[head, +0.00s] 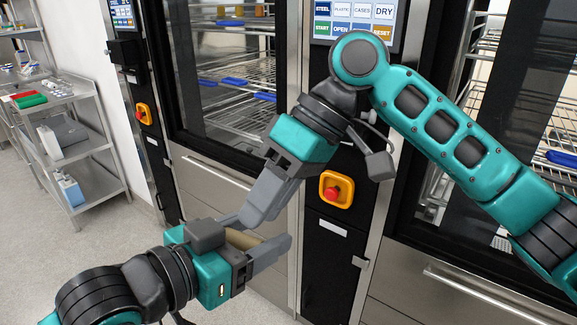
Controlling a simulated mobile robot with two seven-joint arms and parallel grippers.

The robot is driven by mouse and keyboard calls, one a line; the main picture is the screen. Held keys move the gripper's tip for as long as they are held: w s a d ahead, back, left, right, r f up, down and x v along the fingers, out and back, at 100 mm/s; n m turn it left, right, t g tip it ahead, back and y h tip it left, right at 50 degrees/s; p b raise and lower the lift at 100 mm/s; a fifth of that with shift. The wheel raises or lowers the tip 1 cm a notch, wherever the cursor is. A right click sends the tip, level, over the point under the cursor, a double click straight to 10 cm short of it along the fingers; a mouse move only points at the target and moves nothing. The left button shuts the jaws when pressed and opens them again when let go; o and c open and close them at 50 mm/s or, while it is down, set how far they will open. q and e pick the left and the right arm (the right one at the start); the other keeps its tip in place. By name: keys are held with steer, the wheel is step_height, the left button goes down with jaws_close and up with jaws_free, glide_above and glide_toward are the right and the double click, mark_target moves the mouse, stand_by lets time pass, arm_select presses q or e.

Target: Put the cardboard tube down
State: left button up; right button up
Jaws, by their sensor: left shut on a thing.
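The cardboard tube (243,239) shows as a small tan piece between the fingers of my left gripper (262,232), low in the middle of the head view. The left gripper is shut on it, and its fingers hide most of the tube. My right gripper (257,213) reaches down from the upper right, with its grey fingers just above and partly in front of the left one. Its fingers look close together in this view, and I cannot tell whether they are open or shut. I cannot tell whether the two grippers touch.
Two washers with glass doors and wire racks stand ahead, with a control panel (354,22) and a red emergency button (335,191) between them. A steel shelf cart (75,150) at left holds a green and red item (28,99) and boxes. Floor (110,235) is clear at left.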

mark_target(242, 241)
steer(key=shift+x, duration=2.1)
steer(key=shift+r, duration=0.1)
jaws_close()
arm_select(q)
steer(key=o, duration=1.2)
steer(key=shift+c, duration=0.2)
steer(key=shift+f, duration=0.1)
